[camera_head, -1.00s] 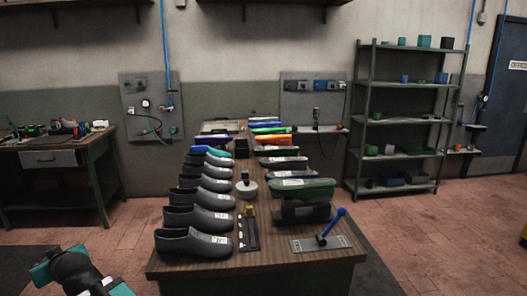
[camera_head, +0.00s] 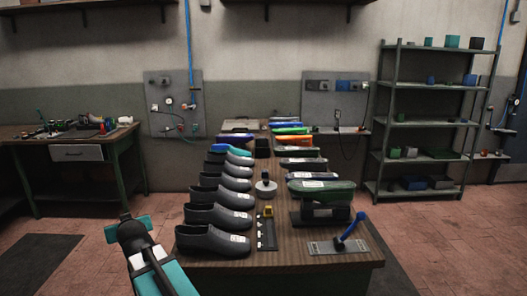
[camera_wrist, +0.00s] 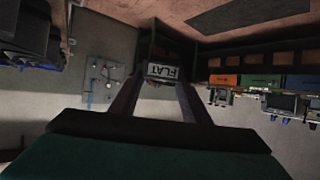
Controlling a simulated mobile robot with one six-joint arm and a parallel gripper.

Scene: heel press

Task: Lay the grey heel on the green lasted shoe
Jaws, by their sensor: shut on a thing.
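My gripper (camera_wrist: 163,82) is shut on a small dark grey block, the heel (camera_wrist: 168,71), whose white label reads FLAT, upside down in the wrist view. The heel sits between the two fingertips, clear of any surface. In the head view only part of my arm shows at the lower left; I cannot make out the heel there. A dark green lasted shoe (camera_head: 322,192) with a white label rests on a dark stand (camera_head: 324,214) on the right of the bench. My arm is left of the bench, well apart from this shoe.
The wooden bench (camera_head: 280,262) holds a row of dark shoes (camera_head: 212,240) along its left side. A blue-handled lever tool (camera_head: 350,235) stands at the front right. A round pot (camera_head: 265,188) and a narrow rack (camera_head: 266,236) stand mid-bench. Shelving (camera_head: 430,120) is at the back right.

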